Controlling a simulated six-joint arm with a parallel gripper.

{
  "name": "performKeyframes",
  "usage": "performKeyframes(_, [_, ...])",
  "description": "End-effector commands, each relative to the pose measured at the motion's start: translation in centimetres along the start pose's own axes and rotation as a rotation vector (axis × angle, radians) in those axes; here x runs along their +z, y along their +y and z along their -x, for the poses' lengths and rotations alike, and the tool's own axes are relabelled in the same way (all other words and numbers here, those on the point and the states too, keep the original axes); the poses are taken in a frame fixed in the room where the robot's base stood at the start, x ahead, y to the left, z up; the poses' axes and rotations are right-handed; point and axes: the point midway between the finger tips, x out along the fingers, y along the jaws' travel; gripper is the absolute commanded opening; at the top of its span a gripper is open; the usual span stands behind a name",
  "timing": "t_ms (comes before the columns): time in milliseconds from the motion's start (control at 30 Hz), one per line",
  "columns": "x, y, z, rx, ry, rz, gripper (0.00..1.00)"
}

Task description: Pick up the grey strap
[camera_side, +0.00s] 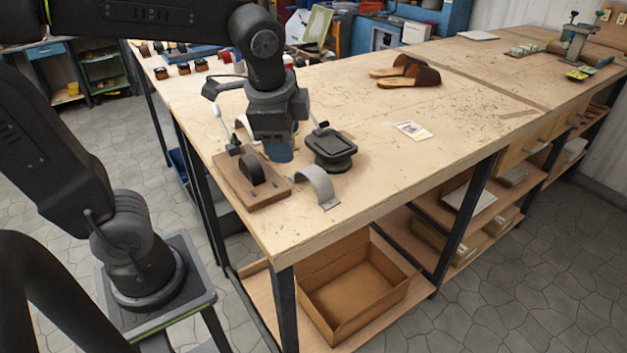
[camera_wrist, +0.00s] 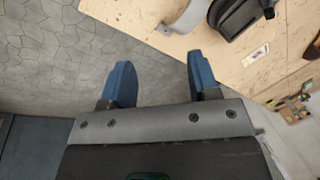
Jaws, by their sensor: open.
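The grey strap (camera_side: 318,182) is a curved band standing like an arch on the workbench, near its front edge, in the side view. It also shows at the top of the wrist view (camera_wrist: 185,18), partly cut off by the frame. My gripper (camera_side: 279,152) is above the bench, behind and to the left of the strap in the side view. In the wrist view its two blue fingers (camera_wrist: 160,62) are spread apart with nothing between them. The strap lies beyond the fingertips, apart from them.
A wooden block with a black part (camera_side: 250,182) stands left of the strap, and a black round-based device (camera_side: 333,150) stands behind it. A second, pale curved piece (camera_side: 243,126) is partly hidden by my arm.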

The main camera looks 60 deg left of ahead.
Motion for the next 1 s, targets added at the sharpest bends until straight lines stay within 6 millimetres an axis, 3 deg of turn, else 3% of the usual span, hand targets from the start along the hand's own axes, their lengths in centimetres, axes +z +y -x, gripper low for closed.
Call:
performKeyframes(200, [-4.2, -3.2, -2.5, 0.052, -0.214, -0.514, 0.55])
performKeyframes(400, [-6.3, -4.7, -4.3, 0.106, -0.323, -0.786, 0.55])
performKeyframes(567, [-6.5, -5.0, -5.3, 0.121, -0.348, -0.849, 0.55])
performKeyframes(1000, [-4.0, -5.2, -12.1, 0.121, -0.346, -0.846, 0.55])
